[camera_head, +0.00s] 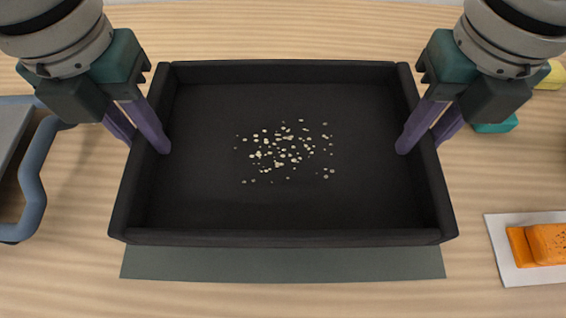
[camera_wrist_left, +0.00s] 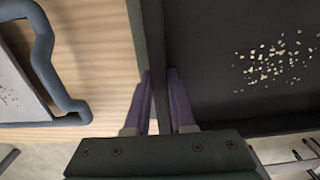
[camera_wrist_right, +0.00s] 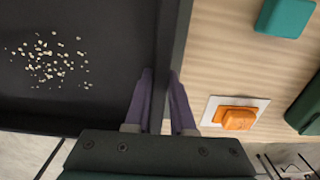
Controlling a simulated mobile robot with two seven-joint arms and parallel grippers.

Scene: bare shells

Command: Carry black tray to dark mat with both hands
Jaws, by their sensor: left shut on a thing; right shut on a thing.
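The black tray (camera_head: 200,200) fills the middle of the head view and looks level. Pale speckles show near the middle of its floor. The dark mat (camera_head: 283,265) shows as a strip below the tray's near edge; the tray hides the rest. My left gripper (camera_head: 146,140) is shut on the tray's left wall, one finger inside and one outside; the wall also shows in the left wrist view (camera_wrist_left: 150,45). My right gripper (camera_head: 420,140) is shut on the right wall the same way, seen too in the right wrist view (camera_wrist_right: 171,45). I cannot tell whether the tray touches the mat.
A blue-grey framed thing (camera_head: 35,165) stands at the left. At the right lie an orange block (camera_head: 548,243) on a white sheet (camera_head: 510,262), a teal block (camera_head: 496,125) and a yellow thing (camera_head: 552,76). Bare wood table (camera_head: 60,280) shows around the tray.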

